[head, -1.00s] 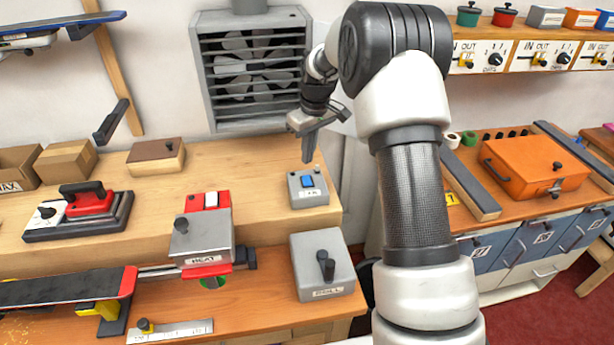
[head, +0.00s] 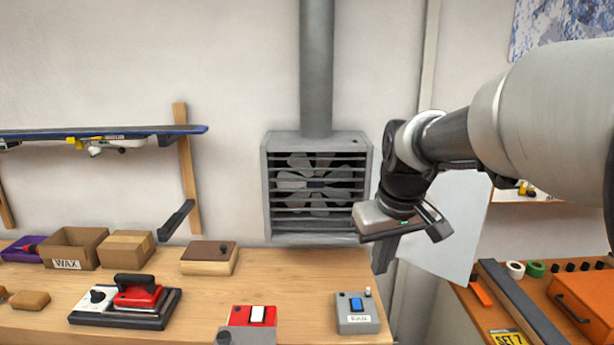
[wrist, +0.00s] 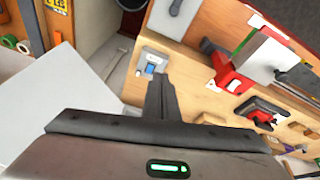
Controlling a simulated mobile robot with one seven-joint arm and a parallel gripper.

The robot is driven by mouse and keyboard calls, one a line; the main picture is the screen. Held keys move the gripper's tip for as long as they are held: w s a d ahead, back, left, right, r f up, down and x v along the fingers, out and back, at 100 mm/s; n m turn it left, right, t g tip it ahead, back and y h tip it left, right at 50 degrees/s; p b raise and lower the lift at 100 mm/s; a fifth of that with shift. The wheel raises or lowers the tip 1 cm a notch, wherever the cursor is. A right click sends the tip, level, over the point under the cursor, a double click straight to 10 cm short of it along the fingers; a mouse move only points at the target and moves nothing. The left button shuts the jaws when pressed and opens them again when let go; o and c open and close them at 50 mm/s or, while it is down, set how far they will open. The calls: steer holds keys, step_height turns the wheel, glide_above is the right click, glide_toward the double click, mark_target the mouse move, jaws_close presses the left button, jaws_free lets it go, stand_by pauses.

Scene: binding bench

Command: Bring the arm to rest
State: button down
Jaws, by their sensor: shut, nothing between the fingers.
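My gripper (head: 384,262) hangs at the right of the head view, its fingers together and pointing down, with nothing between them. It is above and to the right of the grey FAN switch box (head: 357,322), apart from it, and in front of the wall near the fan housing (head: 318,238). In the wrist view my shut fingers (wrist: 160,84) show at the centre, with the FAN box (wrist: 150,60) beyond their tips. My arm reaches in from the right edge, bent at the elbow.
A second bench with an orange case (head: 588,300) stands at right. A pale panel (wrist: 70,100) is close to my gripper.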

steer(key=s+m+t, duration=0.2)
steer(key=s+m, duration=0.1)
steer(key=s, duration=1.6)
steer(key=shift+d, duration=0.15)
